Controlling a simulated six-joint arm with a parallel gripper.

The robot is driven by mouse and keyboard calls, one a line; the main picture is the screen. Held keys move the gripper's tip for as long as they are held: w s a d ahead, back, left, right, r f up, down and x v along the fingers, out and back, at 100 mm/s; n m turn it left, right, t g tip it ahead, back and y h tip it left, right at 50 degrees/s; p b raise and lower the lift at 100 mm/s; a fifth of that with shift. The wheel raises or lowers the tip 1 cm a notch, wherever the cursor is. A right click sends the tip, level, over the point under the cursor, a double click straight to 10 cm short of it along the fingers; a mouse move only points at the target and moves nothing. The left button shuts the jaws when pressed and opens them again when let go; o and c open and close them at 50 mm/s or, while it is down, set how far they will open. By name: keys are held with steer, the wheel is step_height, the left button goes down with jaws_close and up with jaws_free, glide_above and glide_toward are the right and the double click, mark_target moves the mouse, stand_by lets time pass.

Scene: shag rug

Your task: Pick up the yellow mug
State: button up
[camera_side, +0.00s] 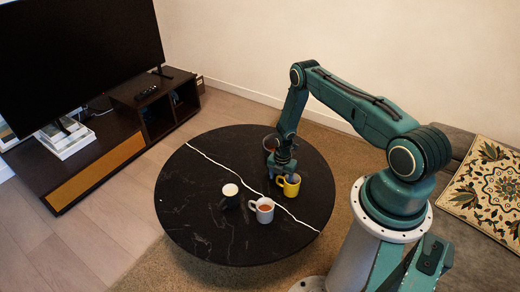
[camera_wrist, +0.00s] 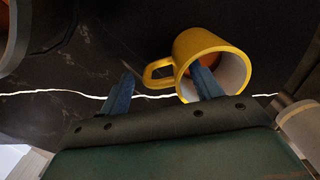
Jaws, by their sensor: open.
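The yellow mug (camera_side: 291,188) stands upright on the round black table, just beside my gripper (camera_side: 281,172). In the wrist view the yellow mug (camera_wrist: 191,43) has a pale inside with something brown-orange in it, and its handle points left. My gripper (camera_wrist: 162,88) is open, with blue fingers spread apart. The handle shows between the two fingers, and the right finger overlaps the mug's mouth. I cannot tell whether that finger is inside the mug or only above it. Nothing is held.
On the black table (camera_side: 190,222), a white mug (camera_side: 264,214) with a brown drink and a black mug (camera_side: 230,202) with pale contents stand to the left and front. A dark cup (camera_side: 270,143) stands behind my gripper. The table's left side is clear.

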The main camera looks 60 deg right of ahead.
steer(key=shift+f, duration=1.65)
steer(key=c, duration=1.3)
steer(key=shift+r, duration=0.2)
step_height(320, 180, up, 20)
steer(key=shift+f, duration=0.2)
steer(key=shift+w, duration=0.1)
